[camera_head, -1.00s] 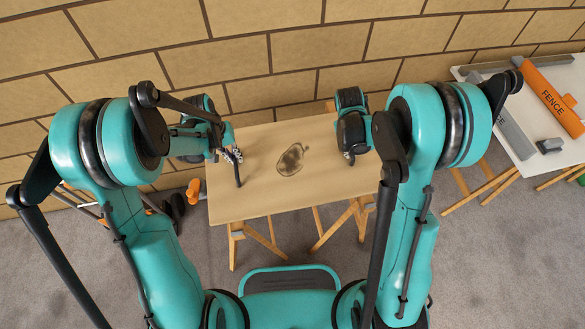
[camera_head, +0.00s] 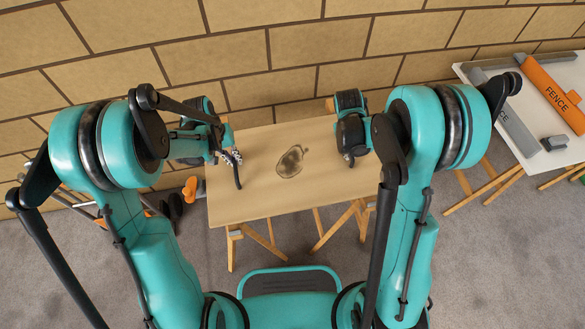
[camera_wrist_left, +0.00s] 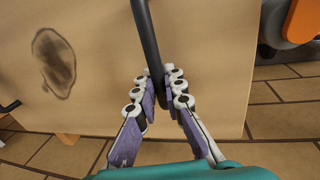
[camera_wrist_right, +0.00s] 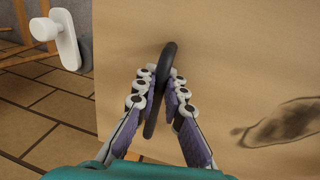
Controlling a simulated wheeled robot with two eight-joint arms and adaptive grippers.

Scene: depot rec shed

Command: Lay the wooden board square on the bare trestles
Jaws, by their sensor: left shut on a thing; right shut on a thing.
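The wooden board (camera_head: 265,201) is tan with a dark oval stain and spans between my two grippers. Trestles (camera_head: 236,233) of light wood show under its front edge; their tops are mostly hidden, and I cannot tell whether the board touches them. My left gripper (camera_head: 234,160) is shut on a black handle (camera_wrist_left: 148,40) near the board's left end. My right gripper (camera_head: 350,157) is shut on another black handle (camera_wrist_right: 166,58) near its right end. In the wrist views the board also shows behind the left fingers (camera_wrist_left: 100,60) and the right fingers (camera_wrist_right: 230,50).
A white-topped table (camera_head: 499,75) with an orange fence piece (camera_head: 553,100) and a small grey block (camera_head: 554,143) stands at the right. Orange and black items (camera_head: 191,188) lie at the left. A block wall (camera_head: 300,45) rises close behind. Carpet is clear in front.

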